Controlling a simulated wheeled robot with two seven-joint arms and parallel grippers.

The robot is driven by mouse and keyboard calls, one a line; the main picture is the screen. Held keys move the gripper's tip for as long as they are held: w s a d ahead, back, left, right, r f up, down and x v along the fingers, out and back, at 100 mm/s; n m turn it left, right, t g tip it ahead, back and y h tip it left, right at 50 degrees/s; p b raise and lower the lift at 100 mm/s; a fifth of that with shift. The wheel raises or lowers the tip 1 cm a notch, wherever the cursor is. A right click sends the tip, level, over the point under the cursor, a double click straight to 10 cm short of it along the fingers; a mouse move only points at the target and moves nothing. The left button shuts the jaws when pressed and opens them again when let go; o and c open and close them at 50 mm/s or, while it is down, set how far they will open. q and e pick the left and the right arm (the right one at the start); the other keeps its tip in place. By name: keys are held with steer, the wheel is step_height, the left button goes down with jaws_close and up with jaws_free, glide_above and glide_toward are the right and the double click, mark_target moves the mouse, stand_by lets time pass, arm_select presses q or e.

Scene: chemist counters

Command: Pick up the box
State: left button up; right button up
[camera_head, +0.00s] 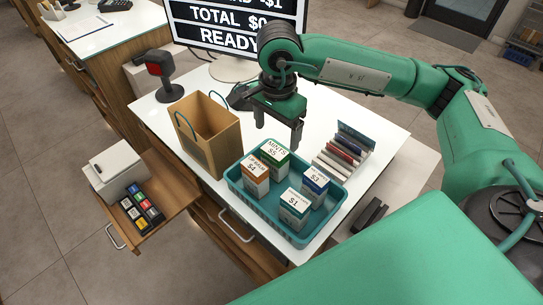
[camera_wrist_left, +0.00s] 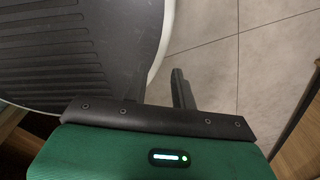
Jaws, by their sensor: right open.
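Several small boxes stand upright in a teal tray (camera_head: 233,186) on the white counter in the head view. They are a green-topped mints box (camera_head: 275,165) marked $5, an orange box (camera_head: 257,182) marked $4, a blue box (camera_head: 314,188) marked $3 and a teal box (camera_head: 293,211) marked $1. My right gripper (camera_head: 278,130) is open and empty, pointing down above the tray's back side, close to the mints box.
A brown paper bag (camera_head: 208,135) stands left of the tray. A rack of thin packs (camera_head: 342,152) is to its right. A scanner (camera_head: 162,75) and a display (camera_head: 230,25) are behind. An open drawer (camera_head: 150,221) holds small coloured packs.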

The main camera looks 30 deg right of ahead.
mark_target(275, 150)
step_height(275, 150, down, 4)
steer(key=shift+w+f+p, duration=0.1)
steer(key=shift+p, duration=0.25)
steer(key=shift+f, duration=0.35)
step_height(275, 150, down, 4)
steer(key=p, duration=0.3)
steer(key=shift+w+f, duration=0.1)
steer(key=shift+f, duration=0.4)
arm_select(q)
steer(key=r, duration=0.2)
steer(key=w+r, duration=0.1)
steer(key=r, duration=0.1)
arm_select(e)
steer(key=shift+c, duration=0.4)
steer(key=c, duration=1)
